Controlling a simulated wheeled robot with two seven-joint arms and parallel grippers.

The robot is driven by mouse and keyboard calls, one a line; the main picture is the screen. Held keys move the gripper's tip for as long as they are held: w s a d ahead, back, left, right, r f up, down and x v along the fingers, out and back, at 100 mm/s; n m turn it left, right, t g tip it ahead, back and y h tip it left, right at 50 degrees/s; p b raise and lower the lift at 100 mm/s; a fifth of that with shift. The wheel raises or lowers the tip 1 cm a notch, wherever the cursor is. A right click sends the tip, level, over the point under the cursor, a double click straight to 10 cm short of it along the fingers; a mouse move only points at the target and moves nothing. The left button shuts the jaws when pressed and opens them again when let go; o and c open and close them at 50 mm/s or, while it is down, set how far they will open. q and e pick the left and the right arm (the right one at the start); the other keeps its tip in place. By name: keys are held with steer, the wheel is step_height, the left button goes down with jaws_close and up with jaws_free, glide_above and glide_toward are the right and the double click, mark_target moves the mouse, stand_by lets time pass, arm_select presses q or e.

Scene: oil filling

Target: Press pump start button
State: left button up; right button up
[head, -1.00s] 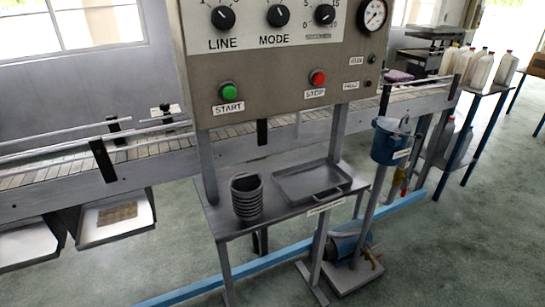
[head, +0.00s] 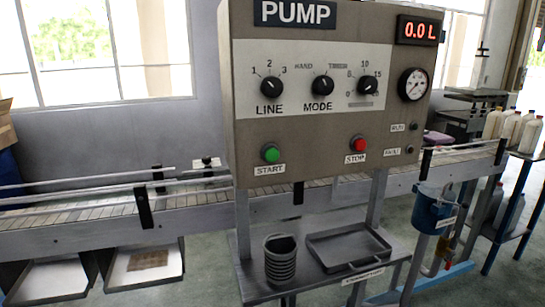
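The pump control panel (head: 312,120) stands upright ahead of me in the head view. Its green START button (head: 271,153) is at the lower left of the panel, above a START label. The red STOP button (head: 358,144) is at the lower right. Three black knobs sit above: LINE (head: 271,86), MODE (head: 322,86) and an unlabelled-looking one (head: 368,85) with a numbered scale. The display (head: 417,31) reads 0.0 L. Neither of my grippers shows in the head view.
Below the panel a small table (head: 330,284) holds a stack of grey cups (head: 280,260) and a grey tray (head: 347,246). A conveyor (head: 90,230) runs behind the panel. A blue bucket (head: 433,208) hangs at right. White jugs (head: 512,128) stand on a rack at far right.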

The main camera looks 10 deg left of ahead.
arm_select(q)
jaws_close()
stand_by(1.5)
